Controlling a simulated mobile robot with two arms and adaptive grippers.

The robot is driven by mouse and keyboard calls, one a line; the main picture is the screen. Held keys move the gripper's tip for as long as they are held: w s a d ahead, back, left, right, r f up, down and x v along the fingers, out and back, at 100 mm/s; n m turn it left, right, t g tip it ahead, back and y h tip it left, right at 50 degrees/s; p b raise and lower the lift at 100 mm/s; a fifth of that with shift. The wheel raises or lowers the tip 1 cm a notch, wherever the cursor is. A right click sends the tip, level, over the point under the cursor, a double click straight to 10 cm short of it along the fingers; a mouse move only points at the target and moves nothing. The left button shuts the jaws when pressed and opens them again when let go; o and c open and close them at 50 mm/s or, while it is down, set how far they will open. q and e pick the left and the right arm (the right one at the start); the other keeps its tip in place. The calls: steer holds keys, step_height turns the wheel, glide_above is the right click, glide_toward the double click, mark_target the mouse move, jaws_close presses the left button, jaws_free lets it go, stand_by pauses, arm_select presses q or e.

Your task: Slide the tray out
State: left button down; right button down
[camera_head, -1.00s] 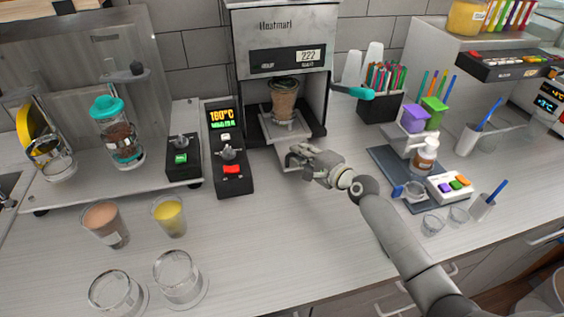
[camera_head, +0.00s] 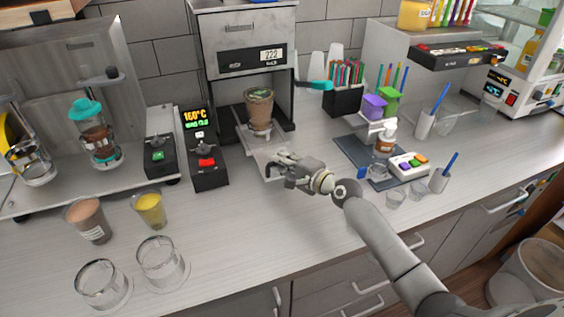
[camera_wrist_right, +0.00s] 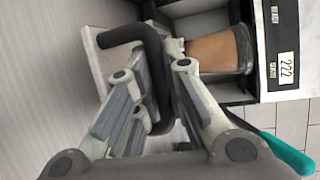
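The cup sealer (camera_head: 245,60) stands at the back of the counter, its display reading 222. Its pale tray (camera_head: 262,152) sticks out of the front toward me. A filled brownish cup (camera_head: 259,110) stands upright in the tray's holder, near the sealer's opening. My right gripper (camera_head: 272,165) is at the tray's front end. In the right wrist view, the fingers of my right gripper (camera_wrist_right: 160,85) lie on both sides of the black tray handle (camera_wrist_right: 122,35) and appear closed on it. The cup (camera_wrist_right: 218,52) shows beyond. My left gripper is not in view.
A control box (camera_head: 205,165) with a 160°C display stands just left of the tray. A dark mat (camera_head: 352,145) with a bottle and small items lies to the right. Several cups stand front left. The counter in front of the tray is clear.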

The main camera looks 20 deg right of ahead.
steer(key=c, duration=1.5)
jaws_free()
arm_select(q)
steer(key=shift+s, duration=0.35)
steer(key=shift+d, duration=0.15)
arm_select(e)
steer(key=v, duration=1.2)
